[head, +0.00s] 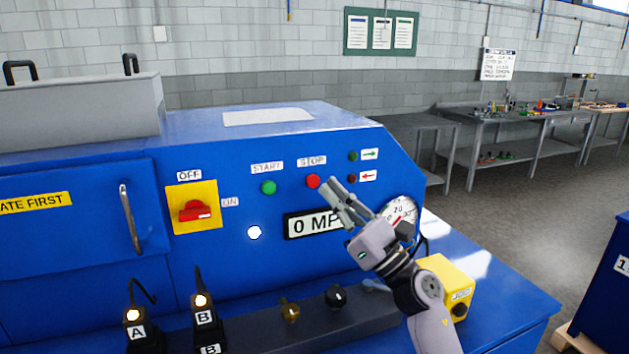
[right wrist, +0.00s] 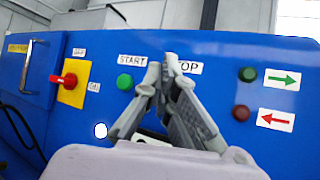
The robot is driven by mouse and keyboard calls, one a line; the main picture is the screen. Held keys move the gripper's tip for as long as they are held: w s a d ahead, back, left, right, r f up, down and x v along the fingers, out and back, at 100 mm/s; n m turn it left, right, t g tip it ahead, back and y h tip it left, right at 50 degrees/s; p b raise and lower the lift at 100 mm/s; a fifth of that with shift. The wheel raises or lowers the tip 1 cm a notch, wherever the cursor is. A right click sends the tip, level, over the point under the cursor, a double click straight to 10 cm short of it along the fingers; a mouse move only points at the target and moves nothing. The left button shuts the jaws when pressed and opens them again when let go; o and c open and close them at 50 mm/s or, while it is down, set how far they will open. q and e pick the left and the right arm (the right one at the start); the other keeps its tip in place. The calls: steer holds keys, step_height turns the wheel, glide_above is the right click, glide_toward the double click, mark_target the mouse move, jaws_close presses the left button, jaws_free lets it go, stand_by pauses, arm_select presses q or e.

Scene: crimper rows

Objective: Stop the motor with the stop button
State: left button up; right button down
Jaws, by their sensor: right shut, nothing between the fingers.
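The red stop button (head: 313,181) sits under the STOP label (head: 312,161) on the sloped blue panel (head: 240,262). My right gripper (head: 329,185) is shut and empty. Its fingertips are just right of the button in the head view; I cannot tell whether they touch it. In the right wrist view the shut fingertips (right wrist: 164,70) cover part of the STOP label (right wrist: 188,67), and the button is hidden behind them. The green start button (head: 268,187) is to the left. My left gripper is not in view.
A red rotary switch (head: 195,209) on a yellow plate is at left. A lit white lamp (head: 254,232), a 0 MP display (head: 304,225) and a round gauge (head: 403,209) are lower. Small green (head: 353,155) and red (head: 352,178) buttons with arrows are at right. A yellow box (head: 452,282) stands beside my arm.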

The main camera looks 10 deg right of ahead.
steer(key=shift+s+d, duration=0.2)
steer(key=shift+s, duration=0.95)
